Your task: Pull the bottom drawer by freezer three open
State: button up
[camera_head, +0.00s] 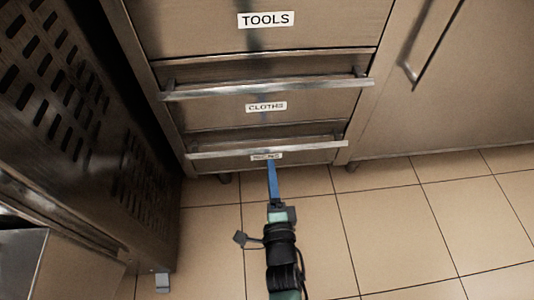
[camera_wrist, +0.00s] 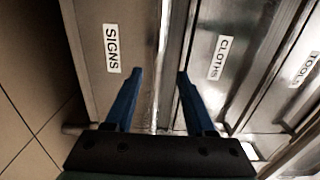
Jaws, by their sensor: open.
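The bottom drawer (camera_head: 215,165) is the lowest in a steel stack and looks shut. Its bar handle (camera_head: 240,150) runs across its top. Its label, partly covered in the head view, reads SIGNS (camera_wrist: 112,48) in the wrist view. My gripper (camera_head: 270,163) is at the middle of this handle, its blue fingers pointing at the drawer front. In the wrist view my open gripper (camera_wrist: 158,72) has one finger on each side of the upright-looking handle bar (camera_wrist: 163,40). I cannot tell whether either finger touches it.
Above are the CLOTHS drawer (camera_head: 225,108) and the TOOLS drawer (camera_head: 200,30), both with fronts in line. A dark slotted steel cabinet (camera_head: 75,100) stands close on the left. A steel door (camera_head: 450,100) is on the right. The tiled floor (camera_head: 400,230) in front is clear.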

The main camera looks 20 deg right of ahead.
aim_at(268, 152)
jog(key=b+x, duration=0.1)
jog(key=x, duration=0.2)
jog(key=b+x, duration=0.2)
jog(key=x, duration=0.1)
jog(key=shift+w+f, duration=0.1)
jog(key=shift+f, duration=0.15)
jog(key=shift+w+d+r+b, duration=0.1)
jog(key=shift+w+d+b, duration=0.05)
jog(key=shift+w+b, duration=0.15)
jog(key=shift+w+d+r+b, duration=0.1)
jog(key=shift+w+b, duration=0.1)
jog(key=shift+w, duration=0.2)
grip_shut()
dwell(0.5)
